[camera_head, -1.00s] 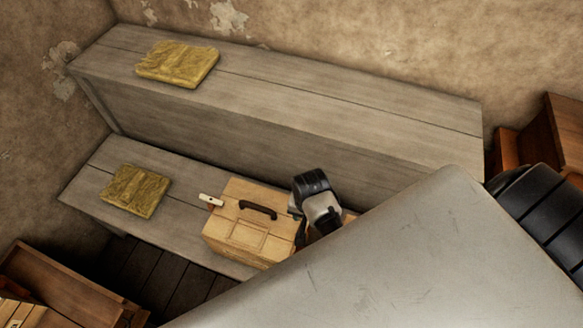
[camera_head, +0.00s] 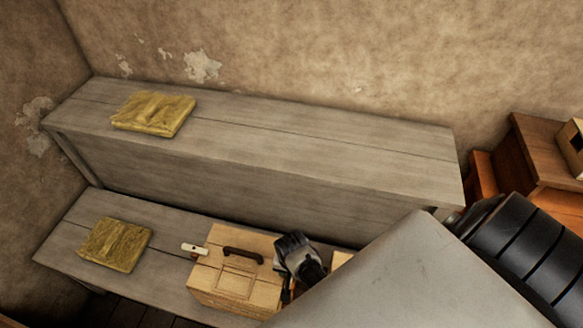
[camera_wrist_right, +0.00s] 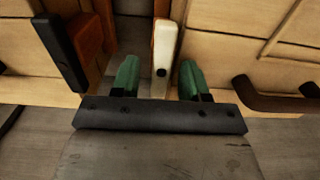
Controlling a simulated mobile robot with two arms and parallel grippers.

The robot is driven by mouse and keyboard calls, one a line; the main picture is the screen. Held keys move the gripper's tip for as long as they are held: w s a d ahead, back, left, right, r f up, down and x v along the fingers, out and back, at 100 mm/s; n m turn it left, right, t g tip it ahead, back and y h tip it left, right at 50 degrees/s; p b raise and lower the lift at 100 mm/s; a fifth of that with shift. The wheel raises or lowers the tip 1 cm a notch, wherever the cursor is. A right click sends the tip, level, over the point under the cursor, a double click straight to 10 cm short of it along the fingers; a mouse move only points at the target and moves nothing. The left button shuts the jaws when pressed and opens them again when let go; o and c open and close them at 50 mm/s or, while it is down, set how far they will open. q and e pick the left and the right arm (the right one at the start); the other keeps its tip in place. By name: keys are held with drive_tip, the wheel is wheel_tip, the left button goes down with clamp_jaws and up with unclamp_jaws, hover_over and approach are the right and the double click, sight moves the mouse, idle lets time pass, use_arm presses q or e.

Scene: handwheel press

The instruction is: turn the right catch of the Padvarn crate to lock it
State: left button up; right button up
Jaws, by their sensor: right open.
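A pale wooden crate (camera_head: 235,285) with a dark handle (camera_head: 243,254) stands on the lower grey bench; no name on it is readable. A cream catch (camera_head: 195,249) sticks out at its left side. My right gripper (camera_head: 300,268) is at the crate's right side and hides that side in the head view. In the right wrist view, my right gripper (camera_wrist_right: 158,80) is open, its green fingertips on either side of another cream catch (camera_wrist_right: 164,55). This catch lies closer to the right-hand finger; contact cannot be told. The crate's handle (camera_wrist_right: 275,101) shows at right. My left gripper is not in view.
A second wooden crate (camera_wrist_right: 25,50) stands close by, with a black catch (camera_wrist_right: 60,50) near my fingers. Yellow folded cloths lie on the upper bench (camera_head: 154,113) and lower bench (camera_head: 115,244). The upper bench (camera_head: 300,145) rises behind the crate.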

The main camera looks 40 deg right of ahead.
drive_tip(key=shift+c, duration=1.5)
clamp_jaws()
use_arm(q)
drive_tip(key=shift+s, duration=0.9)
